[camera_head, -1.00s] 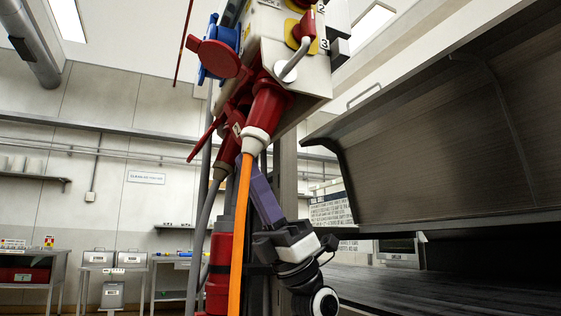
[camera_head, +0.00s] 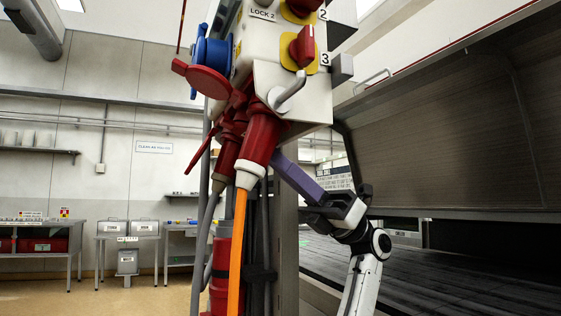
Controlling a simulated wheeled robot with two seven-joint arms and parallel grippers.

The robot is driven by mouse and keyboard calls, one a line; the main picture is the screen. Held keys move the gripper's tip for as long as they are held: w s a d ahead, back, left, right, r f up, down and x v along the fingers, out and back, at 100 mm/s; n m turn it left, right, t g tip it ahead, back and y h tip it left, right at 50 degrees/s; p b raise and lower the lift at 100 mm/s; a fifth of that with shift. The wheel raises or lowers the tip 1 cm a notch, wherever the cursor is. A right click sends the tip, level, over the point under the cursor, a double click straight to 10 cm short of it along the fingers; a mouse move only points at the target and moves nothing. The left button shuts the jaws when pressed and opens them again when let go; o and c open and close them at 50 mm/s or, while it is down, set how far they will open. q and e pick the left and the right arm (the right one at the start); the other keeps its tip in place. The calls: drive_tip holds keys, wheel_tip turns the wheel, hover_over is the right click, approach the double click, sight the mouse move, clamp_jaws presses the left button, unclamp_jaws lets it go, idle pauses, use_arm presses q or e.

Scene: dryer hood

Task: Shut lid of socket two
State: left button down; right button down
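The socket box (camera_head: 300,98) is light grey, with yellow-backed red switches marked 2 and 3 and a "LOCK 2" label. On its left side is a blue socket (camera_head: 213,55) with a red round lid (camera_head: 207,82) standing away from it. Below, two red plugs (camera_head: 262,140) point down from the box; the nearer has an orange cable, the other a grey one. A red lever-like lid (camera_head: 203,142) sticks out left of them. My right gripper (camera_head: 284,168), with purple fingers, reaches up beside the nearer plug. Its fingertips are partly hidden, and contact is unclear. My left gripper is out of view.
A dark hood (camera_head: 450,120) and a dark slatted bed (camera_head: 420,275) fill the right side. A grey post (camera_head: 285,245) and hanging cables stand below the box. Tables (camera_head: 40,235) and a wall shelf are far off at left.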

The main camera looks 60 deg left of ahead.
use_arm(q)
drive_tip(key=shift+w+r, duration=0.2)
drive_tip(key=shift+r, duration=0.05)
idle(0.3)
